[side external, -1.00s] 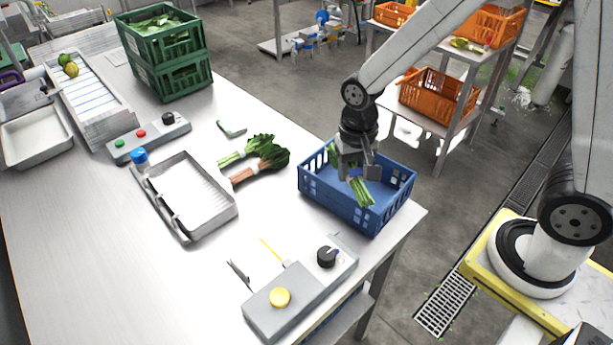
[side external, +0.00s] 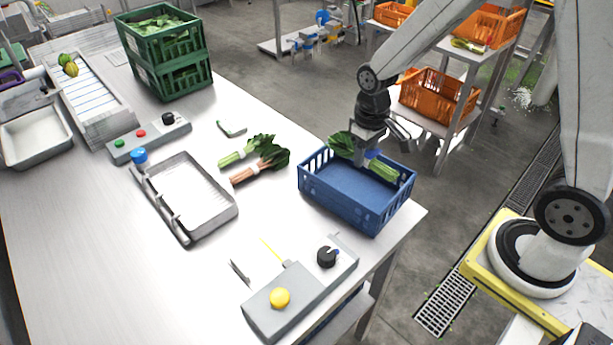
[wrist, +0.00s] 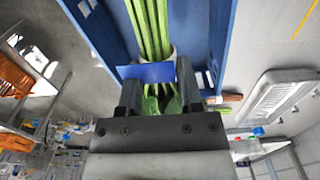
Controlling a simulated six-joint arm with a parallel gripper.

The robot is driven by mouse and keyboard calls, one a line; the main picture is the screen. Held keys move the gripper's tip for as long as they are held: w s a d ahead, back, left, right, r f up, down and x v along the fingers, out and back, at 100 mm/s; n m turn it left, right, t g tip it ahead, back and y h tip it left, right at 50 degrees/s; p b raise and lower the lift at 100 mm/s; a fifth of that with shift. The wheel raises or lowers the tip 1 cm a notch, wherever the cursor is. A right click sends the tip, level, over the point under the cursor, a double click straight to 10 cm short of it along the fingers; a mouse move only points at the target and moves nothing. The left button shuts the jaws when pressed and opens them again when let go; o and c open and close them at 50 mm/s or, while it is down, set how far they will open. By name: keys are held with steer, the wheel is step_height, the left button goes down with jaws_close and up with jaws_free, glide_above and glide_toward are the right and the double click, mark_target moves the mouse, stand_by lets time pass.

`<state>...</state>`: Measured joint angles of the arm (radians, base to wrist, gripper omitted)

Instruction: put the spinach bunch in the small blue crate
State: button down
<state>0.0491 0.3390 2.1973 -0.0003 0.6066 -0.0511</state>
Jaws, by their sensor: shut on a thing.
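My gripper (side external: 372,147) is shut on a green leafy bunch with a blue band, which I take to be the spinach bunch (side external: 382,170). Its leaves point to the left and its pale stems to the right, over the far part of the small blue crate (side external: 342,206). The crate's floor shows bare in front of the bunch. In the wrist view the green stems (wrist: 151,28) run between the fingers, with the blue tag (wrist: 147,72) across them and the crate's wall (wrist: 216,40) beside them. Whether the bunch touches the crate is unclear.
A green-stemmed bunch (side external: 236,157) and a red-stemmed bunch (side external: 247,174) lie on the table left of the crate. A metal tray (side external: 190,197) and a control box with a yellow button (side external: 280,298) stand nearer. Stacked green crates (side external: 165,70) stand far left.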

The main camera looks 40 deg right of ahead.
glide_above(358, 196)
steer(key=shift+f, duration=2.9)
steer(key=shift+f, duration=2.05)
steer(key=shift+f, duration=0.15)
steer(key=shift+c, duration=1.3)
jaws_free()
steer(key=shift+r, duration=6.15)
